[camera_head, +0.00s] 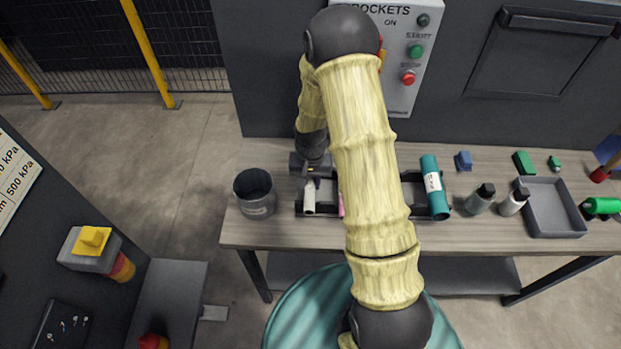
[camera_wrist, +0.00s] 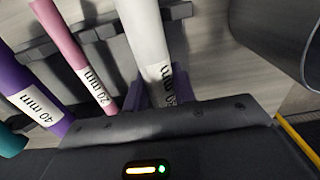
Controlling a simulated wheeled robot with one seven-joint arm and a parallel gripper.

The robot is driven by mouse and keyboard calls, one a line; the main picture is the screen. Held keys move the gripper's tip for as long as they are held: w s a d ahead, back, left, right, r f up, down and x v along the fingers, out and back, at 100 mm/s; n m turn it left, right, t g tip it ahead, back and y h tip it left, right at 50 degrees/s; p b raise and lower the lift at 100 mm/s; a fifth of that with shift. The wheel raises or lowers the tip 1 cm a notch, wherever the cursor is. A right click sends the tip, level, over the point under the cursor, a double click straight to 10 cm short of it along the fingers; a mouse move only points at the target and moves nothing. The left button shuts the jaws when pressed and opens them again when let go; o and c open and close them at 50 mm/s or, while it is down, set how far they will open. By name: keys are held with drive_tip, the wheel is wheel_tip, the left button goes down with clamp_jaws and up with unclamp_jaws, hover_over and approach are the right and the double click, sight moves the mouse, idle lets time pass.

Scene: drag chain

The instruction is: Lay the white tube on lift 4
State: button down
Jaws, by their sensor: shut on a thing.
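The white tube (camera_head: 309,197) is at the left end of the dark rack (camera_head: 327,209) on the table. In the wrist view the white tube (camera_wrist: 143,35) runs up from my gripper (camera_wrist: 168,92), its label partly hidden by the fingers. My gripper (camera_head: 312,174) is shut on the tube's far end. I cannot tell whether the tube touches the rack or is just above it. No mark naming lift 4 can be read.
A pink tube (camera_wrist: 77,45), a purple tube (camera_wrist: 30,90) and a teal tube (camera_head: 435,187) lie beside it. A dark cup (camera_head: 256,204) stands close left. Bottles (camera_head: 481,198) and a grey tray (camera_head: 552,218) are at right. My arm hides the rack's middle.

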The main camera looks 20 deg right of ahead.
sight(311, 179)
drive_tip(key=shift+d+r+p, duration=0.15)
drive_tip(key=shift+r+p, duration=0.35)
drive_tip(key=shift+r, duration=0.25)
drive_tip(key=shift+r+p, duration=1.05)
drive_tip(key=shift+r, duration=0.4)
drive_tip(key=shift+f, duration=0.1)
drive_tip(key=n, duration=0.1)
drive_tip(key=f+n, duration=0.1)
drive_tip(key=n, duration=0.1)
drive_tip(key=shift+w+a+f+n, duration=0.2)
drive_tip(key=shift+a+f+n, duration=0.1)
